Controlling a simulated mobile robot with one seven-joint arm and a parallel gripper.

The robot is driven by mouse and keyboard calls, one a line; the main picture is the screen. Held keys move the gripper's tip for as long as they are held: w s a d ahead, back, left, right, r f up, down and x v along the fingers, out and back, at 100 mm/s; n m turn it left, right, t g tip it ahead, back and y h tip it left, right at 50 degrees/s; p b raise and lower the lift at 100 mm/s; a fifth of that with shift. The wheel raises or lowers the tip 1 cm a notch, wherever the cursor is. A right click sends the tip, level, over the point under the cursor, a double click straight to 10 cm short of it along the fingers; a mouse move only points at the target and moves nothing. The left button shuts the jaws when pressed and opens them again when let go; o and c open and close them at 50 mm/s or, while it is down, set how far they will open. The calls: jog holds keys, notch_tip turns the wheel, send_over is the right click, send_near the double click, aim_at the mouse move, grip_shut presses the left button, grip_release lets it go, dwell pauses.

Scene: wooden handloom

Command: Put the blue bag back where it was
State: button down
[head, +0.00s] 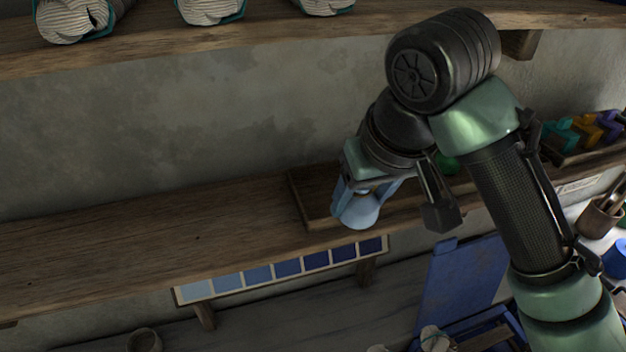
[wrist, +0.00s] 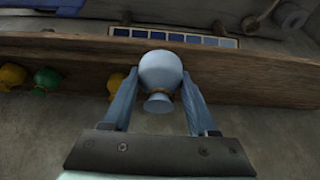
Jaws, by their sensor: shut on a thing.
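The light blue bag (head: 358,212), round with a tied neck, is between the fingers of my gripper (head: 365,192). In the wrist view the bag (wrist: 160,68) sits between both blue fingers (wrist: 160,85), with the tied neck toward my palm. My gripper is shut on it. In the head view the bag is at the left part of a shallow wooden tray (head: 298,203) on the shelf and overlaps its front edge. I cannot tell whether the bag touches the tray or hangs just above it.
A green bag (wrist: 47,80) and a yellow bag (wrist: 12,76) stand to one side in the wrist view; my arm mostly hides the green one (head: 447,164) in the head view. A blue swatch strip (head: 286,268) hangs below the shelf (head: 120,235). The shelf's left part is bare.

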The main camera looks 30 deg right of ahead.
jog(key=w+f, duration=0.1)
jog(key=w, duration=0.1)
jog(key=w+d+f+p, duration=0.1)
jog(key=w+f, duration=0.1)
jog(key=w, duration=0.1)
jog(key=w+d+f, duration=0.1)
jog(key=w, duration=0.2)
jog(key=shift+w+d+f, duration=0.1)
jog(key=shift+w+f, duration=0.15)
jog(key=shift+w+d+f+p, duration=0.25)
jog(key=shift+w+f+p, duration=0.4)
jog(key=shift+w, duration=0.3)
jog(key=shift+w+d+f+p, duration=0.2)
jog(key=shift+w+f+p, duration=0.4)
jog(key=shift+w, duration=0.35)
jog(key=shift+w+d+f, duration=0.1)
jog(key=shift+w+f, duration=0.1)
jog(key=shift+f, duration=0.15)
jog(key=shift+c, duration=0.9)
grip_release()
jog(key=shift+f, duration=0.1)
